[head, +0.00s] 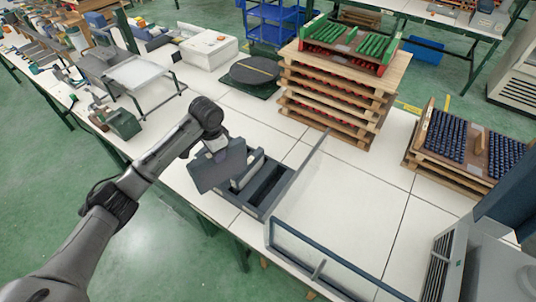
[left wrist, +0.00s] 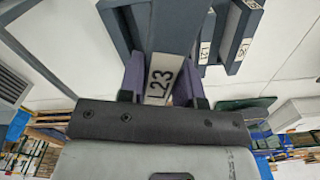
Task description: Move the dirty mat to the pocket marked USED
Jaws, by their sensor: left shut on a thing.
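My left gripper (head: 215,143) is shut on a dark grey flat mat (head: 217,170), which hangs below it, tilted, at the left side of a dark grey pocket rack (head: 268,212). In the left wrist view the gripper (left wrist: 160,85) has purple-grey fingers on both sides of a white tag that seems to read 23. The mat (left wrist: 168,25) extends beyond the tag. Other slabs with white number tags (left wrist: 242,48) stand to its right. The rack has long dark openings. No USED marking is readable, and dirt on the mat cannot be made out. My right gripper is not in view.
A glass-like panel in a dark frame (head: 320,262) stands right of the rack. Behind are a stack of wooden trays (head: 335,95), a dark round turntable (head: 254,71) and a white box (head: 208,51). Bare white table (head: 375,165) lies behind the panel.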

